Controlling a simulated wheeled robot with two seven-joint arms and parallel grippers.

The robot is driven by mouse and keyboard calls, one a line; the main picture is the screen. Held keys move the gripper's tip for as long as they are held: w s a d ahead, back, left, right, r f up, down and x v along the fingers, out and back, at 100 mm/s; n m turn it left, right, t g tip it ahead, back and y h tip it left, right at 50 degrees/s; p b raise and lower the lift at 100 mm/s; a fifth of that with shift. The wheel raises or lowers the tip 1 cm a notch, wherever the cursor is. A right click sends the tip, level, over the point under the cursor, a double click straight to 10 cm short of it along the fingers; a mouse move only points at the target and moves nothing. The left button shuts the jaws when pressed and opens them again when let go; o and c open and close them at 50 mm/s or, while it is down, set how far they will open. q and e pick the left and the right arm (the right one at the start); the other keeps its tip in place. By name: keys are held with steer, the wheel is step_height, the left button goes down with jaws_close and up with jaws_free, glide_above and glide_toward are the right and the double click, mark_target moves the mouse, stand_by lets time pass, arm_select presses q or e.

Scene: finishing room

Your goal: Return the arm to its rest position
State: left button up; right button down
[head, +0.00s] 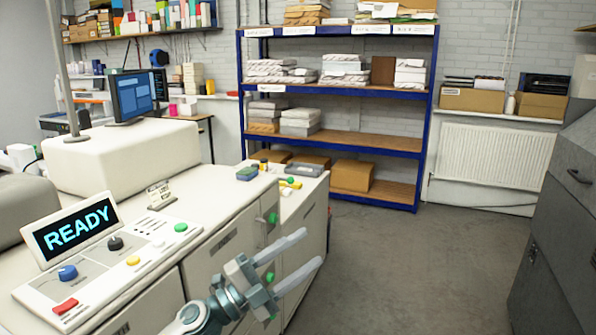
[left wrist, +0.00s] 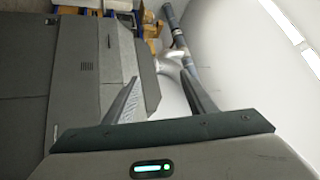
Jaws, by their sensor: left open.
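My left gripper (head: 298,258) is open and empty in the head view. It is held in the air in front of the cream machine's cabinet front, with its fingers pointing right over the floor. In the left wrist view its two fingers (left wrist: 160,95) are spread with nothing between them. Beyond them that view shows a dark grey cabinet (left wrist: 80,70) and a pale wall with a duct. My right gripper is in neither view.
The cream machine (head: 222,210) with a control panel and a READY screen (head: 75,228) stands at left. Blue shelving (head: 430,110) with paper stacks is at the back. Grey cabinets (head: 560,230) stand at right. The floor (head: 420,270) between is clear.

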arm_select(q)
steer(key=s+a+f+n+t+y, duration=0.2)
steer(key=s+a+f+n+y, duration=0.2)
steer(key=a+f+n+y, duration=0.65)
steer(key=s+a+f+n+t+y, duration=0.2)
steer(key=s+a+f+n+y, duration=0.2)
steer(key=a+f+n+y, duration=0.55)
steer(key=s+a+f+n+g, duration=0.15)
steer(key=s+f+g, duration=0.25)
steer(key=s+f, duration=0.5)
steer(key=s+a+f+n+g+h, duration=0.15)
steer(key=s+f+g, duration=0.25)
steer(key=s, duration=0.9)
steer(key=s+f+n+g+y, duration=0.15)
steer(key=s+f+g, duration=0.25)
steer(key=s+f, duration=0.5)
step_height(320, 180, down, 27)
steer(key=s+g+h, duration=0.1)
steer(key=s, duration=0.2)
steer(key=s+a+f+g, duration=0.1)
steer(key=s+a+f, duration=0.2)
steer(key=s+f, duration=1.4)
steer(key=shift+s+f+b, duration=0.35)
steer(key=shift+b, duration=0.1)
